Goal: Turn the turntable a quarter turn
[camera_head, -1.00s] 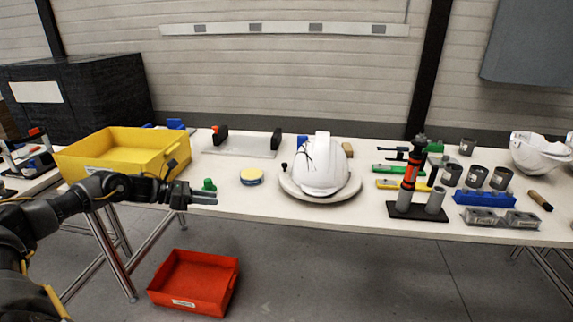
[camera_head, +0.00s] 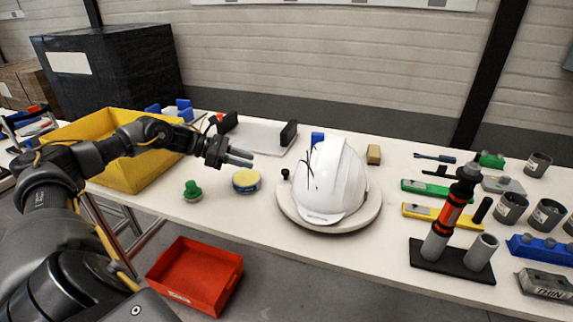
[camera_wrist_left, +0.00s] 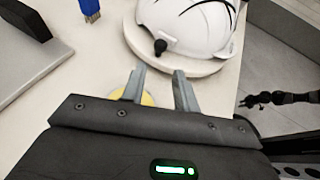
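The turntable (camera_head: 347,222) is a round pale disc on the table, bearing a white helmet shell (camera_head: 335,180) with dark crack-like lines. A small black peg (camera_head: 285,174) stands at the disc's left rim. In the left wrist view, the peg (camera_wrist_left: 160,47) is just ahead of my fingers, and the disc (camera_wrist_left: 190,68) and helmet (camera_wrist_left: 188,25) are behind it. My left gripper (camera_head: 246,158) is open and empty, left of the peg and apart from it, above a yellow-topped round tin. A dark arm end (camera_wrist_left: 252,100), probably my right gripper, shows small in the left wrist view.
The yellow-topped tin (camera_head: 246,180) and a green knob-like object (camera_head: 192,190) are left of the turntable. A yellow bin (camera_head: 150,170) stands further left, a red bin (camera_head: 195,278) below the table. A red-and-black tool (camera_head: 455,210) in a stand is to the right.

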